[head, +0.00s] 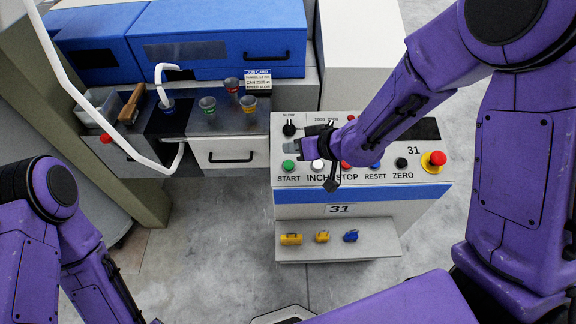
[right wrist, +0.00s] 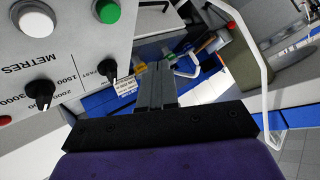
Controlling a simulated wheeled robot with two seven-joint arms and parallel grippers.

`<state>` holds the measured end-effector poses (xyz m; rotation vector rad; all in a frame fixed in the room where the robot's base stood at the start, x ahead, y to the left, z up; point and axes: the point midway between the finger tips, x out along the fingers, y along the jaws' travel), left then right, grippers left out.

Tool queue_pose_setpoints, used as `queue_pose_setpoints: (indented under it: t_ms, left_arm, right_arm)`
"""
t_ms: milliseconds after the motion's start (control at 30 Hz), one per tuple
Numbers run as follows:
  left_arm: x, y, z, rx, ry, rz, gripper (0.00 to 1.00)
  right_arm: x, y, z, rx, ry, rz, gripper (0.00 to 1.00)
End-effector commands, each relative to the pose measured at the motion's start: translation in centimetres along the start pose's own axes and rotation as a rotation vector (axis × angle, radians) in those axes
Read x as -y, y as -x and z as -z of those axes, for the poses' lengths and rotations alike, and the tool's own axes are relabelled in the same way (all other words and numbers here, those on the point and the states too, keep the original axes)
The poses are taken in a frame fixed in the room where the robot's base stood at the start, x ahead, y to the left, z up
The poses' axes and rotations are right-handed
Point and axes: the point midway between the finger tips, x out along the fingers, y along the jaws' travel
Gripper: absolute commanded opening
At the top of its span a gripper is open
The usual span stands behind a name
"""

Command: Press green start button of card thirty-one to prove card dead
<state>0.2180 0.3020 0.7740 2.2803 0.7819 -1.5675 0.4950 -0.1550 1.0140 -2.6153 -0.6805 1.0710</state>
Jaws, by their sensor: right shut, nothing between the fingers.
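The control panel of card 31 (head: 428,170) stands at centre right, with a blue stripe and "31" on its front. Its green START button (head: 288,166) is at the left end of the button row; it also shows at the top of the right wrist view (right wrist: 107,11). My right gripper (head: 300,149) is shut and empty. Its grey fingers point left over the panel, just behind the green button in the head view, and look apart from it. In the wrist view the shut fingers (right wrist: 155,72) lie to the right of the button. My left gripper is out of view.
The white INCH button (head: 318,166), RESET, ZERO and red emergency knob (head: 433,162) share the panel. A yellow padlock (head: 291,239) and other small items lie on its shelf. A steel bench (head: 205,122) with cups and a job card (head: 257,78) stands left.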

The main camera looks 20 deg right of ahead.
Motion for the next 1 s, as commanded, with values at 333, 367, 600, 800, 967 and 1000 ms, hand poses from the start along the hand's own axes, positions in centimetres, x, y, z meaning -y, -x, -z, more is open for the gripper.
queue_pose_setpoints:
  t_ms: [333, 367, 600, 800, 967, 1000]
  left_arm:
    - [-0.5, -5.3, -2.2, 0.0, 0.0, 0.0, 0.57]
    - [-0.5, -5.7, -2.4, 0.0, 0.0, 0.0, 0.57]
    - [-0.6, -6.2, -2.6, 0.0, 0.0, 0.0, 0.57]
    - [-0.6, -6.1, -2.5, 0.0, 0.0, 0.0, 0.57]
    - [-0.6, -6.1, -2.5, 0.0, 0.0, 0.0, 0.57]
    - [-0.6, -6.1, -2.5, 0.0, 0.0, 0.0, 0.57]
  right_arm:
    - [-2.8, -3.8, -3.1, 0.001, 0.0, -0.001, 0.0]
    - [-3.0, -4.2, -3.3, 0.001, 0.001, -0.001, 0.0]
    - [-4.0, -5.4, -4.0, -0.001, -0.001, -0.001, 0.0]
    - [-4.0, -5.4, -4.0, -0.001, -0.001, -0.001, 0.0]
    - [-4.0, -5.4, -4.0, 0.0, -0.001, -0.001, 0.0]
    - [-4.0, -5.4, -4.0, 0.0, -0.001, -0.001, 0.0]
